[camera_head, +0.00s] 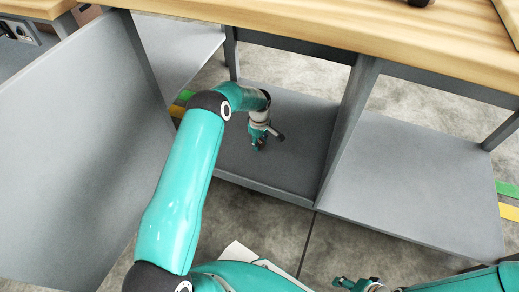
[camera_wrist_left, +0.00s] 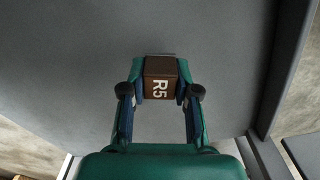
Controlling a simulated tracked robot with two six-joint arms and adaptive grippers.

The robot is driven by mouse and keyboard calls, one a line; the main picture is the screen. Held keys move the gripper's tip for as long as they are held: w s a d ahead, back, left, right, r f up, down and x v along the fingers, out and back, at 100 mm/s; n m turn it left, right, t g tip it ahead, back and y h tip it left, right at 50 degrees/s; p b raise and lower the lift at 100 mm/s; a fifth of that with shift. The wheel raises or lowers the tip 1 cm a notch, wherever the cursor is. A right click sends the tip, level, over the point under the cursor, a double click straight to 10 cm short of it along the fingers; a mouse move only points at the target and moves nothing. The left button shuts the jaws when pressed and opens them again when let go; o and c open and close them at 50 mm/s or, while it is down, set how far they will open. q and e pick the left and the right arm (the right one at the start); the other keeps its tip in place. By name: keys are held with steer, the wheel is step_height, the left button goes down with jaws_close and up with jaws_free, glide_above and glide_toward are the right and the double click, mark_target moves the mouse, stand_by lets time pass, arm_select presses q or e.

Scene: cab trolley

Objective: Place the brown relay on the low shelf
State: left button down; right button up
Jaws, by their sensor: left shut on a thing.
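The brown relay (camera_wrist_left: 160,80), marked R5, is between the fingers of my left gripper (camera_wrist_left: 160,92) in the left wrist view. The left gripper is shut on it. In the head view my left gripper (camera_head: 258,144) points down over the grey low shelf (camera_head: 300,115) under the wooden top. The relay cannot be made out there. The shelf (camera_wrist_left: 75,60) fills most of the left wrist view behind the relay; whether the relay touches it I cannot tell. My right gripper (camera_head: 357,284) is at the bottom edge of the head view, away from the shelf; its jaws are unclear.
A wooden worktop (camera_head: 330,30) lies above the shelf. A grey upright (camera_head: 347,130) separates the shelf from another grey shelf (camera_head: 415,180) at right. A large grey panel (camera_head: 85,140) stands at left. The shelf surface around the gripper looks bare.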

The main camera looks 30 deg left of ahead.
arm_select(q)
step_height(320, 180, down, 4)
steer(key=shift+r+b, duration=0.2)
steer(key=shift+b, duration=0.35)
steer(key=shift+r, duration=0.1)
steer(key=shift+f, duration=0.2)
steer(key=c, duration=0.9)
jaws_free()
steer(key=shift+r, duration=0.1)
steer(key=shift+o, duration=0.2)
